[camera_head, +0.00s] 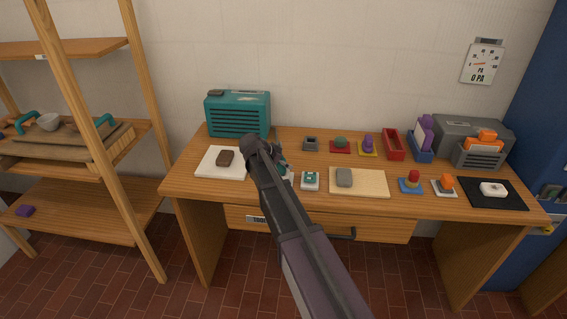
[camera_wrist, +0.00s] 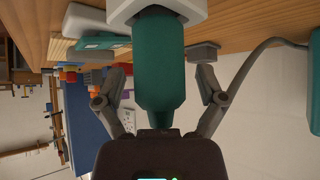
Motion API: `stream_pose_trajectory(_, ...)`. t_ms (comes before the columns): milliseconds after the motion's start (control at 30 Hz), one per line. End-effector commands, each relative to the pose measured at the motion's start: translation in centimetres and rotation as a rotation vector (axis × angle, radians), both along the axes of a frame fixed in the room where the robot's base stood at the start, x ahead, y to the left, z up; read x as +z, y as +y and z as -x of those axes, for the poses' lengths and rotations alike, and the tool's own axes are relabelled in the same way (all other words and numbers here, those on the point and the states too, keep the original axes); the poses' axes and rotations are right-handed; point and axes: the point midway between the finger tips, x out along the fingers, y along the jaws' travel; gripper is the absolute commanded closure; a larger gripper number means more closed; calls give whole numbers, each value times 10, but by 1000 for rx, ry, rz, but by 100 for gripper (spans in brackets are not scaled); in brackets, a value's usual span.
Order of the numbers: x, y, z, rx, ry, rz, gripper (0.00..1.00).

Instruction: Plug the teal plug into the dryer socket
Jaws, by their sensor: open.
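A teal plug (camera_wrist: 160,60) fills the middle of the wrist view, its far end at a white block (camera_wrist: 158,8). I cannot tell whether it sits in the block or only against it. My gripper (camera_wrist: 150,68) is open, with one finger on each side of the plug and visible gaps. In the head view my gripper (camera_head: 277,152) is low over the desk, and my arm hides most of the plug. A white block with a teal top (camera_head: 310,180) stands just right of it. I cannot tell which thing is the dryer socket.
A teal vented box (camera_head: 238,114) stands behind left; a grey cable (camera_wrist: 250,62) runs near the plug. A wooden board (camera_head: 372,183), a red tray (camera_head: 394,144) and several small objects crowd the desk (camera_head: 290,135) to the right.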

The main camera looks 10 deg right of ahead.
Motion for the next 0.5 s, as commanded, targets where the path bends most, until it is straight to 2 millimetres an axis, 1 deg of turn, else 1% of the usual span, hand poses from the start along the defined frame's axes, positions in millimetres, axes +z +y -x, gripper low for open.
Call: stream_pose_trajectory(500, 41, 0, 0, 0, 0, 0, 11)
